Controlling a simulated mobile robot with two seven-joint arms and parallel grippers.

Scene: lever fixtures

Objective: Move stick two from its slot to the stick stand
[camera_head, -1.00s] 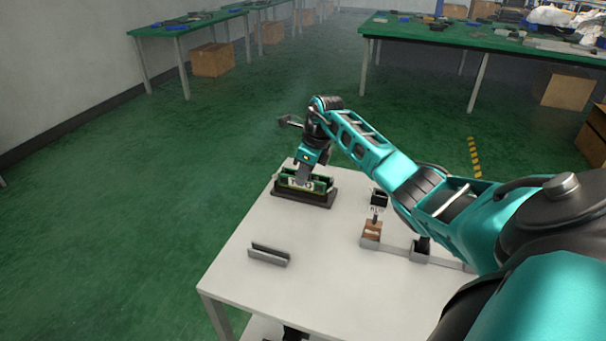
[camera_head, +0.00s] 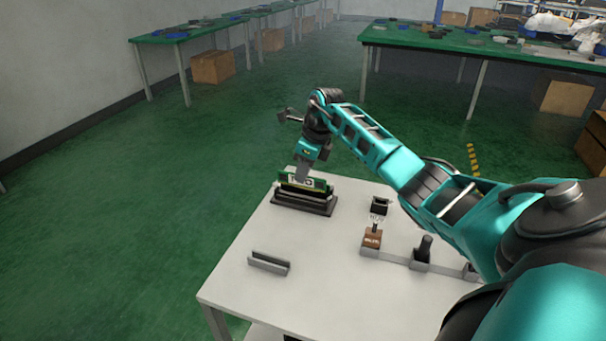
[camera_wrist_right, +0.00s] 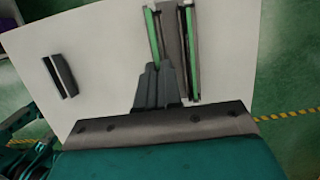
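Stick two (camera_head: 302,181) is a green board with a pale label, at the back of the white table. It appears raised above its black slot base (camera_head: 305,202), though I cannot tell whether its lower edge is fully clear. My right gripper (camera_head: 303,176) comes down from above and is shut on the stick. In the right wrist view, the gripper fingers (camera_wrist_right: 156,90) are close together over the stick and slot area. A small grey channel (camera_head: 269,262), which looks like the stick stand, is empty near the left edge of the table; it also shows in the wrist view (camera_wrist_right: 60,76).
A brown block (camera_head: 372,239), a black lever (camera_head: 422,249) and a small black box (camera_head: 380,206) stand to the right on the white table (camera_head: 300,300). The tabletop between the slot base and the grey channel is clear.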

